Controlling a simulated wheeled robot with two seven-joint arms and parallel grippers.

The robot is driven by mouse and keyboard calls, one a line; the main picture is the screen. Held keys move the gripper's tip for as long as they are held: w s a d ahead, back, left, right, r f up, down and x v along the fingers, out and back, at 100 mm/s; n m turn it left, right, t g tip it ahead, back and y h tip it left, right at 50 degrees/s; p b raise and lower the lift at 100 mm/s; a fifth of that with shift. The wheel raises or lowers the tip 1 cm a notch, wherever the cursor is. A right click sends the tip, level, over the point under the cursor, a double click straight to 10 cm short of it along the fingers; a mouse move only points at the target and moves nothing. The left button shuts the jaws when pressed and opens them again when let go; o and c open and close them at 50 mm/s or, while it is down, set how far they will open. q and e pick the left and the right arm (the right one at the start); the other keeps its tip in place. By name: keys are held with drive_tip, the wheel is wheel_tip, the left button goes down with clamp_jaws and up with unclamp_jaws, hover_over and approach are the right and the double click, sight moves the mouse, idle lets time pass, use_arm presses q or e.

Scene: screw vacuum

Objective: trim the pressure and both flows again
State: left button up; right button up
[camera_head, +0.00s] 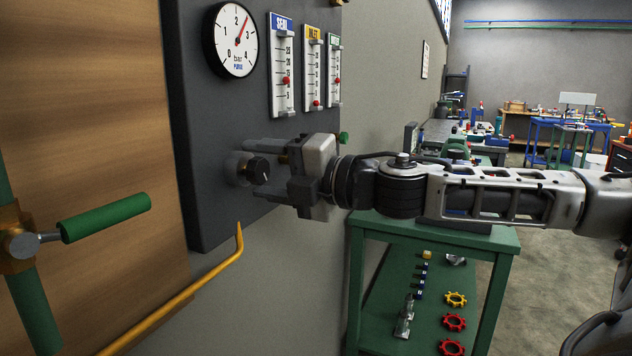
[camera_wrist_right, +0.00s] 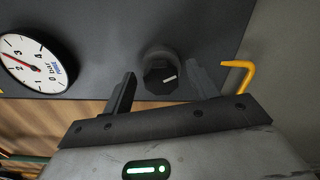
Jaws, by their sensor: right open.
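The round pressure gauge (camera_head: 230,40) is on the dark panel, its red needle a little past 2; it also shows in the wrist view (camera_wrist_right: 34,64). Below it is a black pressure knob (camera_head: 258,170) with a white mark, also in the wrist view (camera_wrist_right: 160,78). My right gripper (camera_head: 250,166) is open, one finger on each side of the knob in the picture; contact cannot be told. Three flow tubes stand right of the gauge: blue-topped (camera_head: 283,65), yellow-topped (camera_head: 312,68) and green-topped (camera_head: 334,70), each with a red float. A green knob (camera_head: 344,138) shows; my gripper hides the area beside it.
A wooden door (camera_head: 85,90) with a green-handled lever (camera_head: 105,217) is at left. A yellow bent pipe (camera_head: 190,290) runs below the panel. A green cart (camera_head: 380,290) holding red and yellow handwheels stands below my right arm. Workbenches are at the back.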

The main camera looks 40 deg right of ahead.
use_arm(q)
wheel_tip(320, 180, down, 8)
drive_tip(key=d+b, duration=0.1)
drive_tip(key=b, duration=0.6)
drive_tip(key=shift+w+d+r+m+g+h+b, duration=0.2)
drive_tip(key=shift+w+r+m+g+h+b, duration=0.1)
drive_tip(key=shift+h, duration=0.1)
use_arm(e)
drive_tip(key=v, duration=1.5)
drive_tip(key=shift+s, duration=0.2)
